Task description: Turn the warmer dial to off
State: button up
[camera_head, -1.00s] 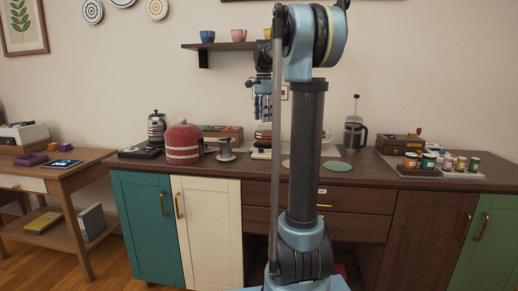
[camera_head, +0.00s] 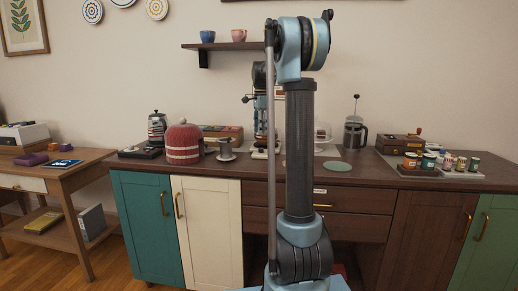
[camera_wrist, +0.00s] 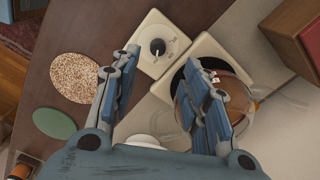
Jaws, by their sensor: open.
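The warmer is a cream unit with a dial plate (camera_wrist: 163,42) and a dark hot plate beside it. The dial (camera_wrist: 157,46) is a small black knob with a pale mark, at the top middle of the wrist view. A round glass pot (camera_wrist: 241,88) sits over the hot plate, partly hidden by my right finger. My gripper (camera_wrist: 160,65) is open and empty, its fingertips apart on either side below the dial. In the head view the warmer's cream base (camera_head: 259,154) shows on the counter, and my arm hides much of it.
A speckled round mat (camera_wrist: 75,77) and a green round mat (camera_wrist: 54,123) lie left of the warmer in the wrist view. In the head view a red-striped cosy (camera_head: 183,145) stands left and a French press (camera_head: 355,134) right. A brown box (camera_wrist: 300,35) is near.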

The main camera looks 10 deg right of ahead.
aim_at(261, 150)
notch_tip(261, 150, down, 9)
jog(key=shift+r, duration=0.1)
dwell(0.3)
grip_shut()
